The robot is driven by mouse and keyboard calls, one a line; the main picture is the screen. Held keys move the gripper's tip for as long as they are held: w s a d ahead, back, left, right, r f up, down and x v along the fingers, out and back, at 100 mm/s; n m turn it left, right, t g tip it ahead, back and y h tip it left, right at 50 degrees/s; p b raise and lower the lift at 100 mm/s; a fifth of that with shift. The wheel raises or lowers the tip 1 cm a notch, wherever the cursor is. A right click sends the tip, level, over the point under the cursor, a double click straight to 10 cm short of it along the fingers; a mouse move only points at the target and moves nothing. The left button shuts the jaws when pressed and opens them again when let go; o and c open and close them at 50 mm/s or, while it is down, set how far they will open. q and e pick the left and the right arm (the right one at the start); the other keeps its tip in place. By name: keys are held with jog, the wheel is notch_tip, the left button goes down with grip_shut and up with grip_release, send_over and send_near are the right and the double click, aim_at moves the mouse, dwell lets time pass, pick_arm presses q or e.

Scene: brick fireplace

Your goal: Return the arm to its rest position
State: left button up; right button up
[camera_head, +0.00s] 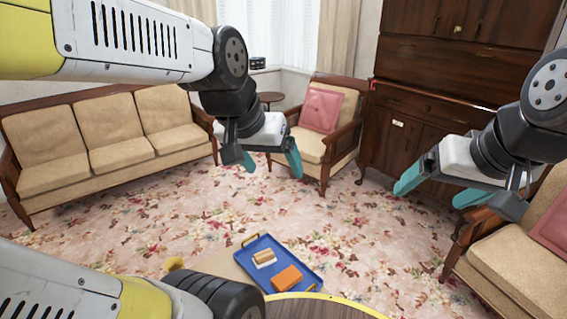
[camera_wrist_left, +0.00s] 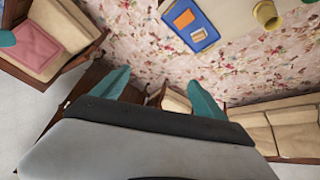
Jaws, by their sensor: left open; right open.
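My left gripper (camera_head: 271,163) hangs in mid-air near the centre of the head view, with its teal fingers apart and nothing between them. Its fingers (camera_wrist_left: 158,78) also show spread and empty in the left wrist view. My right gripper (camera_head: 432,193) is at the right of the head view, open and empty, with its fingers pointing down and left. Both grippers are clear of the furniture as far as I can tell.
A blue tray (camera_head: 255,245) holding an orange block (camera_head: 287,277) and a tan-and-white item (camera_head: 264,258) lies low in front. A yellow cup (camera_wrist_left: 266,14) stands near it. A sofa (camera_head: 110,145), armchairs (camera_head: 312,143) and a dark cabinet (camera_head: 420,85) stand around the flowered carpet.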

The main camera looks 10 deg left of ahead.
pick_arm(q)
jog(key=s, duration=0.3)
jog(key=shift+d+r, duration=0.3)
jog(key=shift+o, duration=0.5)
jog(key=shift+w, duration=0.1)
dwell(0.5)
